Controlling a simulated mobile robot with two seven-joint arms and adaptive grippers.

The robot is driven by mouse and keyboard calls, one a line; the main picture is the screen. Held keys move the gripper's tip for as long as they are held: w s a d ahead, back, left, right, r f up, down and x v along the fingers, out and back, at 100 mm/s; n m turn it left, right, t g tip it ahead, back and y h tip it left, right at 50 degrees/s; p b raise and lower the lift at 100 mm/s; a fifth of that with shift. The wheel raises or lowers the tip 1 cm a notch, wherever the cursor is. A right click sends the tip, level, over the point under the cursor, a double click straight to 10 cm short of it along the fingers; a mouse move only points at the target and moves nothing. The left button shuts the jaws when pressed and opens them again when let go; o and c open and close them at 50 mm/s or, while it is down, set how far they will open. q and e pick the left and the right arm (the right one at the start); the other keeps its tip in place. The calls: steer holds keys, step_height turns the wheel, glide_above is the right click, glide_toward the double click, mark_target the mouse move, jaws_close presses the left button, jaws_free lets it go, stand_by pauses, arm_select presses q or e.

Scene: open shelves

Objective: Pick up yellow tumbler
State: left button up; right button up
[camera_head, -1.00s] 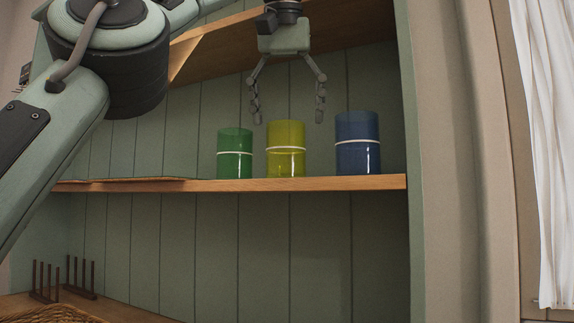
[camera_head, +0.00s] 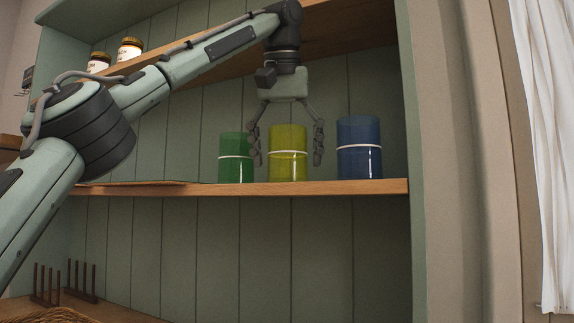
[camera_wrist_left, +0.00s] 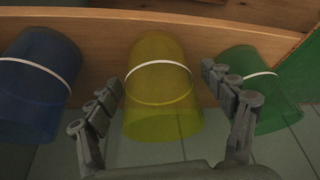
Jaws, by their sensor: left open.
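The yellow tumbler (camera_head: 287,153), see-through with a white band, stands upright on the wooden shelf between the green tumbler (camera_head: 236,157) and the blue tumbler (camera_head: 359,148). My left gripper (camera_head: 287,160) is open and points down, with one finger on each side of the yellow tumbler. In the left wrist view the yellow tumbler (camera_wrist_left: 161,85) lies between the two open fingers (camera_wrist_left: 163,92). A gap shows on its left side; contact on either side cannot be told. The left finger in the head view overlaps the green tumbler's edge. My right gripper is out of view.
The green tumbler (camera_wrist_left: 255,90) and the blue tumbler (camera_wrist_left: 38,85) flank the fingers closely in the left wrist view. An upper shelf with white jars (camera_head: 130,49) is above. The shelf board (camera_head: 330,187) is clear at its far right end.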

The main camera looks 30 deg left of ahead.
arm_select(q)
steer(key=shift+w+f, duration=0.15)
steer(key=shift+f, duration=0.25)
steer(key=shift+c, duration=0.2)
steer(key=shift+r, duration=0.1)
steer(key=c, duration=1.4)
steer(key=shift+r, duration=0.15)
